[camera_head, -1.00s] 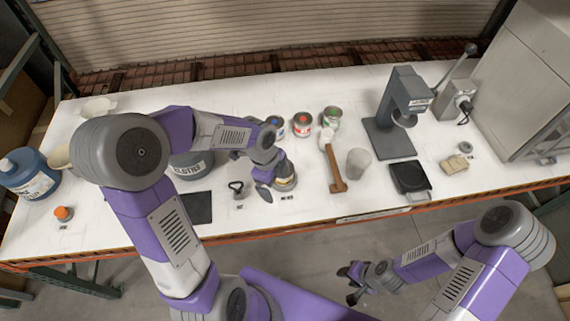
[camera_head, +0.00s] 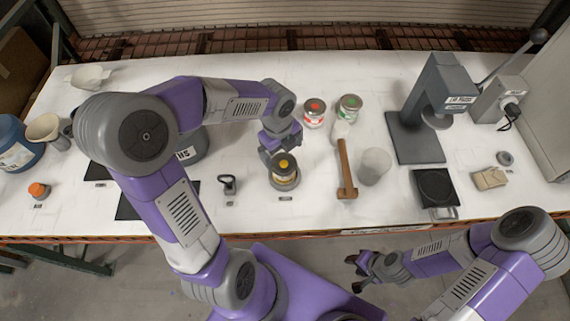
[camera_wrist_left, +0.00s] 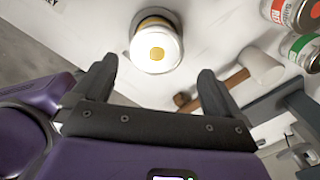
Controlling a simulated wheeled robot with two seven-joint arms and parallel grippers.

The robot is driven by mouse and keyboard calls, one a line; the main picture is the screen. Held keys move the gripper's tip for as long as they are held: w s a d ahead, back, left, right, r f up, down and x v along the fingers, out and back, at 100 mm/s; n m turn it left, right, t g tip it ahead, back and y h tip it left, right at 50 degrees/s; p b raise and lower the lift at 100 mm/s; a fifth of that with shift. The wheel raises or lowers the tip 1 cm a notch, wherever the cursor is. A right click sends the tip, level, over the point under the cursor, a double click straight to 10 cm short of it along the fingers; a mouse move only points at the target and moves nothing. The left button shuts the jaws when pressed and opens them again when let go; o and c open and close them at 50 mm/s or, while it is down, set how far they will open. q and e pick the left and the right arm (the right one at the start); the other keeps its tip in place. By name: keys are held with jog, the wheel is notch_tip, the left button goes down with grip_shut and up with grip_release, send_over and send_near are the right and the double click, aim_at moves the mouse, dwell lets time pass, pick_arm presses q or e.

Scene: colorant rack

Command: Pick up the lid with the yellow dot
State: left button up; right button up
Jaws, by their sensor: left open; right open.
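The lid with the yellow dot (camera_head: 284,163) sits on top of a small can (camera_head: 285,182) near the front middle of the table. The wrist view shows the pale round lid (camera_wrist_left: 155,52) with its yellow dot facing up, ahead of the gap between my left fingers. My left gripper (camera_head: 279,150) is open and empty, just behind the can in the head view; I cannot tell its height above the lid. In the wrist view its fingers (camera_wrist_left: 157,85) stand apart with nothing between them. My right gripper (camera_head: 358,271) is open, off the table's front edge.
Red-dot (camera_head: 314,112) and green-dot (camera_head: 349,106) cans stand behind.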

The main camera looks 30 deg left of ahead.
aim_at(283, 163)
pick_arm(q)
notch_tip(283, 163, down, 6)
jog(key=shift+r+b, duration=0.1)
jog(key=shift+b, duration=0.5)
jog(key=c, duration=0.9)
